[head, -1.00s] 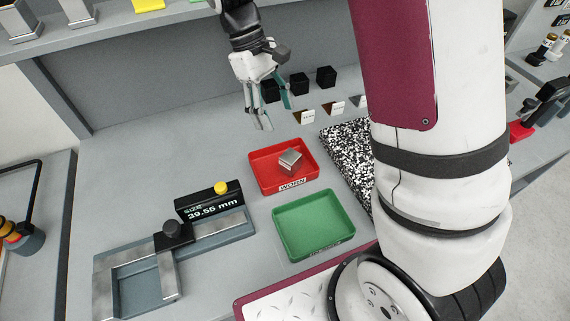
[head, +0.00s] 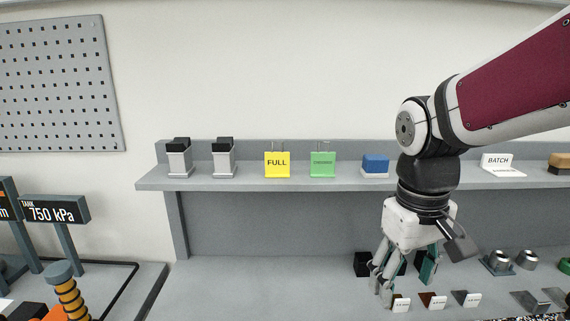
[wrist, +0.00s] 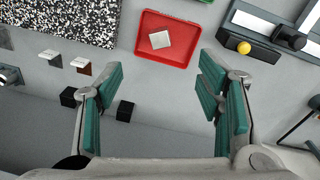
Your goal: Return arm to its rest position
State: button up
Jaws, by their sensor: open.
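My gripper (head: 405,272) hangs from my arm at the right of the head view, fingers pointing down above the bench, in front of the black cubes. In the wrist view my gripper (wrist: 165,100) is open, its teal pads wide apart with nothing between them. A red tray (wrist: 148,49) lies on the bench below and beyond the fingertips. A silver metal block (wrist: 160,40) sits in that tray. The trays are out of the head view now.
A shelf (head: 255,185) behind my gripper carries a yellow FULL tag (head: 277,165), a green tag (head: 322,164) and a blue block (head: 375,163). Small label stands (head: 432,300) are close by my fingers. A speckled mat (wrist: 70,18) and a measuring gauge (wrist: 275,35) lie on the bench.

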jog(key=s+r+m+t, duration=0.3)
jog(key=s+r+t, duration=0.1)
jog(key=s, duration=0.6)
jog(key=shift+d+t+y, duration=0.3)
jog(key=shift+d+t, duration=0.05)
jog(key=shift+t, duration=0.05)
jog(key=shift+s, duration=0.1)
dwell(1.0)
